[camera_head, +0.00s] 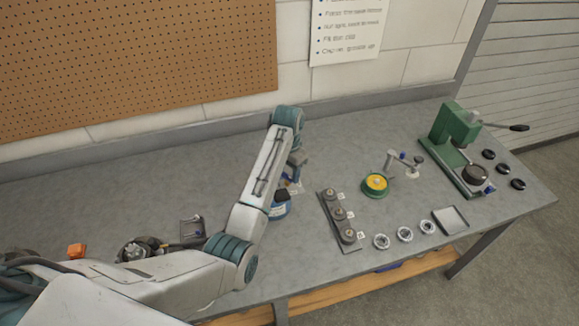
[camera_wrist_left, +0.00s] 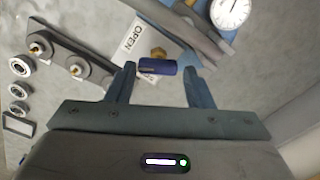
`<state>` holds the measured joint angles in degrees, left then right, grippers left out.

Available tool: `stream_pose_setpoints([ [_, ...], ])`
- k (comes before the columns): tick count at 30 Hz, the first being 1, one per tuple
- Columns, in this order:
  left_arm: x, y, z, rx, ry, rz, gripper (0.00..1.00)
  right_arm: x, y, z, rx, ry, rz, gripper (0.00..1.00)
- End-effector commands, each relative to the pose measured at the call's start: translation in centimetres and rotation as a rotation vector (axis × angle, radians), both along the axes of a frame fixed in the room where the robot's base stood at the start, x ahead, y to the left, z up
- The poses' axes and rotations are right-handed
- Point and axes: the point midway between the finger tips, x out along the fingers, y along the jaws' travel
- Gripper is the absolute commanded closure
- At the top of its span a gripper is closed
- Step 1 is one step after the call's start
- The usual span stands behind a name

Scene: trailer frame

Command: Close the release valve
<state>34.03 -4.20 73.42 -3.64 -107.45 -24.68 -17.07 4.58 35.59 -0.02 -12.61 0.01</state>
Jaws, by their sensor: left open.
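The release valve has a short dark blue handle (camera_wrist_left: 155,69) and a brass fitting (camera_wrist_left: 158,53), seen in the left wrist view beside a white label (camera_wrist_left: 133,40) reading OPEN. My left gripper (camera_wrist_left: 160,74) is open, with one finger on each side of the blue handle. The handle lies crosswise near the fingertips, and I cannot tell whether they touch it. A round white gauge (camera_wrist_left: 230,13) shows at the top right. In the head view my left arm hides most of the valve; a blue round part (camera_head: 281,207) shows beside it. My right gripper is not in view.
A dark plate with several round pieces (camera_head: 340,215) lies right of the valve, with metal rings (camera_head: 404,234) and a tray (camera_head: 450,220) nearby. A yellow-green round part (camera_head: 375,185) and a green press (camera_head: 455,140) stand farther right. The grey bench (camera_head: 90,185) is clear at back left.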

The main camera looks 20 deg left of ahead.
Motion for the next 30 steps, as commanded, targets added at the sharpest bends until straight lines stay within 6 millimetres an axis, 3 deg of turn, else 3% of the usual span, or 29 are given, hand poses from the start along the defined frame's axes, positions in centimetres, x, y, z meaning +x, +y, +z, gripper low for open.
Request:
stream_pose_setpoints([
  [9, -0.20, -0.02, -0.35, 0.000, 0.000, 0.000, 0.53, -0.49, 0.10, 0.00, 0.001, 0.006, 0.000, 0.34],
  [15, -0.19, -0.03, -0.35, 0.000, 0.000, -0.001, 0.85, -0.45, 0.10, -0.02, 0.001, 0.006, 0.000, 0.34],
  [30, -0.17, -0.05, -0.36, -0.001, 0.000, 0.131, 0.85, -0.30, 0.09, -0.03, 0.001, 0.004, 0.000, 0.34],
])
